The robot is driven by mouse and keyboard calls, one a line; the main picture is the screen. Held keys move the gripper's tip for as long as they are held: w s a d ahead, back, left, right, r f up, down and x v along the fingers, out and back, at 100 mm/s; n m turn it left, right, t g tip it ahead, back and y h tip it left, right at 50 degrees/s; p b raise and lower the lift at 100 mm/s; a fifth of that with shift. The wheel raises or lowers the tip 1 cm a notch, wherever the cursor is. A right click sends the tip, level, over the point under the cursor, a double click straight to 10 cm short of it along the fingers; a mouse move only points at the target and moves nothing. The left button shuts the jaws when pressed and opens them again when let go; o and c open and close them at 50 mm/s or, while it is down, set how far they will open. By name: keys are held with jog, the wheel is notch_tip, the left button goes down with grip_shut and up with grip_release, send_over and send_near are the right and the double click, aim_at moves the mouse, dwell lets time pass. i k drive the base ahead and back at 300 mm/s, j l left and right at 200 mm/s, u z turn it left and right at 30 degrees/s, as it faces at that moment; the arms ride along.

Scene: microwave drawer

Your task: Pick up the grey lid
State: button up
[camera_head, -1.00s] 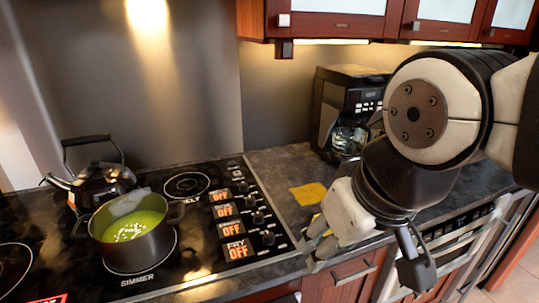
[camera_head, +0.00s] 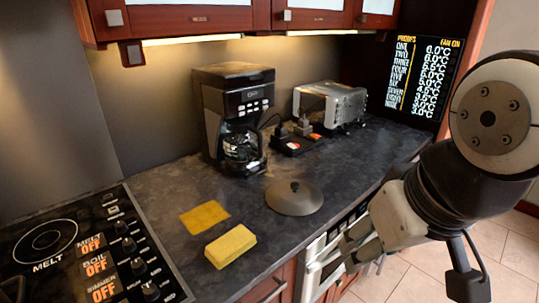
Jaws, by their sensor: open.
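The grey lid (camera_head: 294,198) lies on the dark countertop near its front edge, right of the yellow sponge. It is round and domed with a dark knob on top. My gripper (camera_head: 350,257) is open and empty, in front of the counter edge, to the right of and lower in the picture than the lid. It is apart from the lid. Nothing hides the lid.
A yellow cloth (camera_head: 205,216) and a yellow sponge (camera_head: 230,246) lie left of the lid. Behind stand a coffee maker (camera_head: 233,115), a power strip (camera_head: 297,140) and a toaster (camera_head: 331,105). The stove (camera_head: 75,250) is at left.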

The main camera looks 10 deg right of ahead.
aim_at(288, 197)
jog(key=u, duration=1.7)
jog(key=l+z, duration=0.25)
jog(key=l, duration=0.2)
jog(key=i+l+z, duration=0.1)
jog(key=l+z, duration=0.2)
jog(key=l, duration=0.15)
jog(key=i+l+z, duration=0.25)
jog(key=l, duration=0.2)
jog(key=l+z, duration=0.25)
jog(key=l, duration=0.2)
jog(key=i+j, duration=0.05)
